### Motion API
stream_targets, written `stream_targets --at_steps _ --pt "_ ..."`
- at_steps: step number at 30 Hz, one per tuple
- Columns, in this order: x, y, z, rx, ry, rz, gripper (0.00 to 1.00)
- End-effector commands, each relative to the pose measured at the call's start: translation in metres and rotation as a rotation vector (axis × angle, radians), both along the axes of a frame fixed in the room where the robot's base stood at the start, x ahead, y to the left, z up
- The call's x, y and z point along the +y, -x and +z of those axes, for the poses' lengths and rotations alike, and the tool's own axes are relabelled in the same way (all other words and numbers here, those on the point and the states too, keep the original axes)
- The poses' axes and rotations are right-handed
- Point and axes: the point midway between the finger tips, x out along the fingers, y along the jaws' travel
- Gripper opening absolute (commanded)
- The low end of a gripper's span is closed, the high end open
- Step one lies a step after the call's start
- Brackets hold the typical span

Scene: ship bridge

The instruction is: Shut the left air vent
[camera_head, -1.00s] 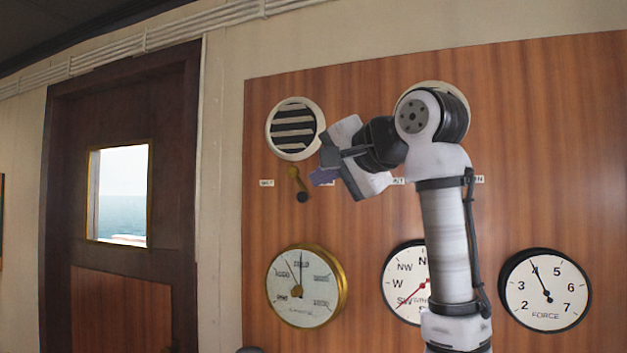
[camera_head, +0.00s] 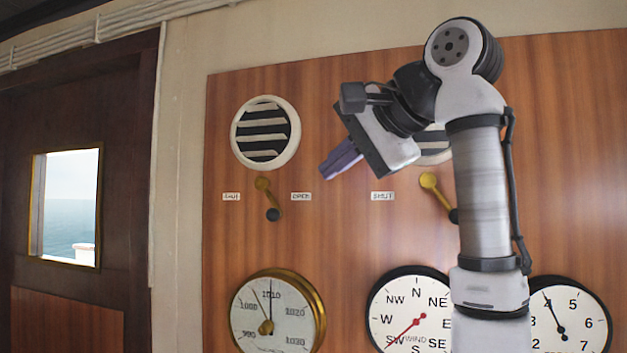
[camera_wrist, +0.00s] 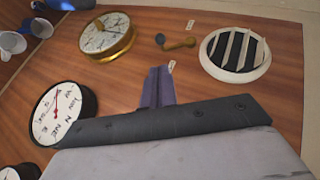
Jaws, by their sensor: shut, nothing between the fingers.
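The left air vent (camera_head: 266,132) is a round cream ring with pale slats and dark gaps between them. It also shows in the wrist view (camera_wrist: 236,54). Below it is a brass lever (camera_head: 266,194) with a dark knob, hanging down and tilted slightly right, between a SHUT label (camera_head: 231,196) on the left and an OPEN label (camera_head: 301,196) on the right. My gripper (camera_head: 326,172) is shut and empty, up and right of the lever and apart from it. In the wrist view, my fingers (camera_wrist: 157,78) point towards the lever (camera_wrist: 178,42) and a small label.
A second vent (camera_head: 436,155) is mostly hidden behind my arm. Its brass lever (camera_head: 432,184) has another SHUT label (camera_head: 382,196) to its left. A brass barometer (camera_head: 272,312) and a wind dial (camera_head: 408,315) stick out below. A door with a window (camera_head: 68,205) is at left.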

Motion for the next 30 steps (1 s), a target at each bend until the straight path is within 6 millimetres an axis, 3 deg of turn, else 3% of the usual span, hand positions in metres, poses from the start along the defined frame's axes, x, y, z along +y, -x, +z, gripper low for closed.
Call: stream_targets --at_steps 15,21,30 --pt "0.055 -0.074 -0.043 0.002 0.0 0.001 0.0" --pt "0.066 -0.089 -0.054 0.0 0.001 0.001 0.0" --pt "0.069 -0.093 -0.058 0.0 -0.001 0.001 0.0"
